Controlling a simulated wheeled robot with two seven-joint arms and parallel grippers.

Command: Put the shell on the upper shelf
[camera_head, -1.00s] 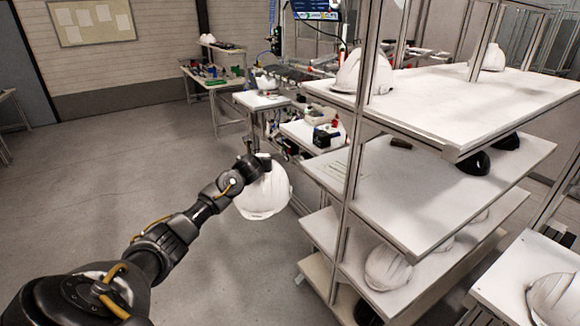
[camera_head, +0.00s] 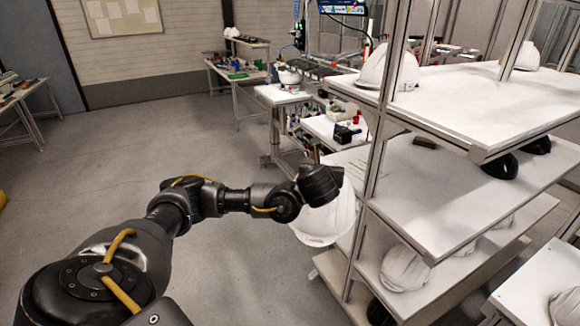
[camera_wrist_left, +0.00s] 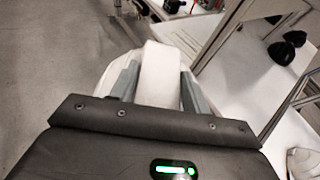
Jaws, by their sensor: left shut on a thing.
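My left gripper (camera_head: 322,196) is shut on a white helmet shell (camera_head: 328,222). It holds the shell in the air just left of the shelving unit's front post, below the level of the upper shelf. In the left wrist view the shell (camera_wrist_left: 160,78) sits between the two grey fingers (camera_wrist_left: 158,85). The upper shelf (camera_head: 470,100) is a white board on metal posts. One white shell (camera_head: 392,70) stands on its left end and another (camera_head: 522,56) farther back. My right gripper is not in view.
The shelf below (camera_head: 430,185) has free room at its front, with dark shells (camera_head: 500,166) at its back right. A white shell (camera_head: 404,268) lies on a lower shelf. A metal post (camera_head: 378,170) stands close to the held shell. Open floor lies left.

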